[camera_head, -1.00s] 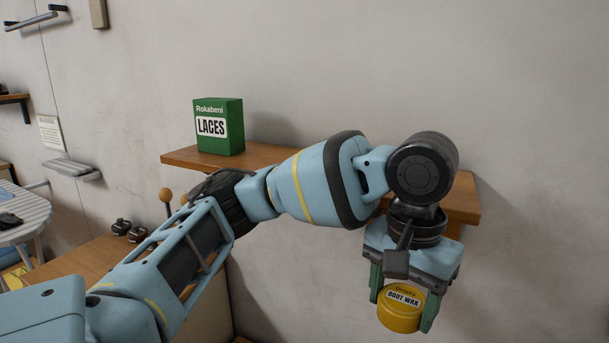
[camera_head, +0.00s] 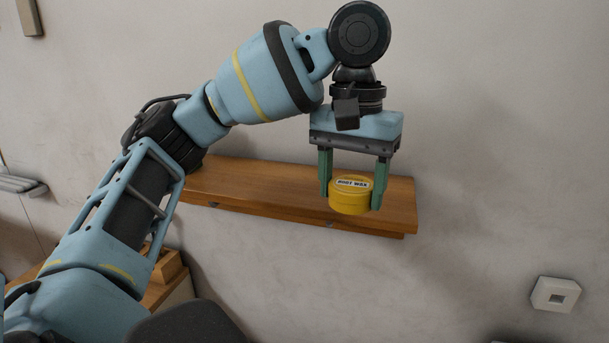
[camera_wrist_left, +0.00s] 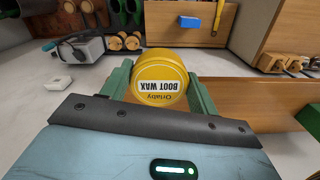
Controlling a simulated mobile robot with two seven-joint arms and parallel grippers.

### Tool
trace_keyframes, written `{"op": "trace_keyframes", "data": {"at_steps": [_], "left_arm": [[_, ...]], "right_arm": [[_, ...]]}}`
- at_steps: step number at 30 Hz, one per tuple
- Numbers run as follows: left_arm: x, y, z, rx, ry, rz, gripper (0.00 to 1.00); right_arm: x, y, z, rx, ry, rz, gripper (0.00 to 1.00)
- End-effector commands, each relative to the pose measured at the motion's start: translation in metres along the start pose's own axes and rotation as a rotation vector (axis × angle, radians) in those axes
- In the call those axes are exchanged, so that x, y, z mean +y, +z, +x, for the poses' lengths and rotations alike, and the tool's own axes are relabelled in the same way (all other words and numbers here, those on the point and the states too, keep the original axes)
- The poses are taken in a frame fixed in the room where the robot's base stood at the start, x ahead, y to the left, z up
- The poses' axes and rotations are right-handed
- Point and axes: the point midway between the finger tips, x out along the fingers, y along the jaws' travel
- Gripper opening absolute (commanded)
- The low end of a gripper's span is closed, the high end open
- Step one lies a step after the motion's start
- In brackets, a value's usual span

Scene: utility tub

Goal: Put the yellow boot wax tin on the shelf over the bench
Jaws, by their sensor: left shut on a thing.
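My left gripper (camera_head: 350,200) is shut on the yellow boot wax tin (camera_head: 349,197), with a green finger on each side of it. The tin is a short, roughly upright cylinder with a white label; it also shows between the fingers in the left wrist view (camera_wrist_left: 160,80). The wooden shelf (camera_head: 270,192) is fixed to the wall. The tin appears in front of or over the shelf's right part; I cannot tell whether it touches the surface. My forearm hides the shelf's left end. My right gripper is not in view.
A green object (camera_wrist_left: 311,120) shows at the right edge of the wrist view, by the shelf. A white square wall fitting (camera_head: 556,295) is at the lower right. The shelf's visible top looks clear apart from the tin. The wooden bench (camera_head: 172,290) is partly behind my arm.

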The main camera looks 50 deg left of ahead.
Motion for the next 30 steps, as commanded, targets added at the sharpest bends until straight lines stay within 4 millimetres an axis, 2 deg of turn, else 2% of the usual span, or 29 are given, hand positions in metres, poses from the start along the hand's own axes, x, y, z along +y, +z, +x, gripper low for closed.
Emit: {"op": "trace_keyframes", "data": {"at_steps": [9,15,20,26,30], "left_arm": [[-0.045,-0.059,0.006,0.0,0.002,-0.005,0.36],[-0.068,-0.091,0.01,0.001,0.001,-0.003,0.36],[-0.077,-0.102,0.011,0.002,0.001,0.0,0.36],[-0.079,-0.104,0.013,0.002,0.0,0.001,0.36],[-0.078,-0.103,0.025,-0.003,0.0,0.002,0.36]], "right_arm": [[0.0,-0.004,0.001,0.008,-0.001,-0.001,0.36],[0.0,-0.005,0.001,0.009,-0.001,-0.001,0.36],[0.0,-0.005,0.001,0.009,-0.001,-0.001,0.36],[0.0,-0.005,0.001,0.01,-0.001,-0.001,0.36],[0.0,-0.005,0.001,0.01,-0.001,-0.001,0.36]]}}
